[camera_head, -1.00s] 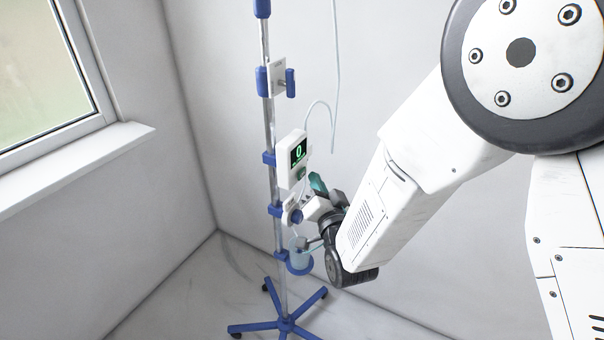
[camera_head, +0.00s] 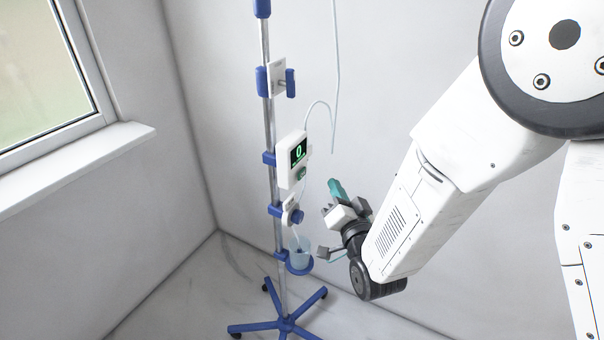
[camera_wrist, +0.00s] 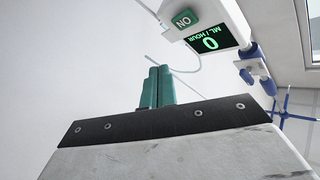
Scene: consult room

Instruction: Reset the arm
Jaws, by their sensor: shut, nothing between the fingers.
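My gripper (camera_head: 335,189) is at the end of my white arm, to the right of the drip stand and apart from it in the head view. Its teal fingers (camera_wrist: 157,86) are together and hold nothing in the wrist view. The infusion pump (camera_head: 292,160) is a white box on the stand pole, with a green "0" on its dark screen. In the wrist view the pump (camera_wrist: 205,24) shows upside down at the top, with a green "ON" button (camera_wrist: 185,18) and "ML/HOUR 0" on the screen.
The drip stand has a metal pole (camera_head: 272,130) and a blue wheeled base (camera_head: 286,325). A light-blue cup (camera_head: 300,250) sits in a blue ring below the pump. A thin clear tube (camera_head: 334,90) hangs nearby. A window sill (camera_head: 80,165) is at the left. White walls stand behind.

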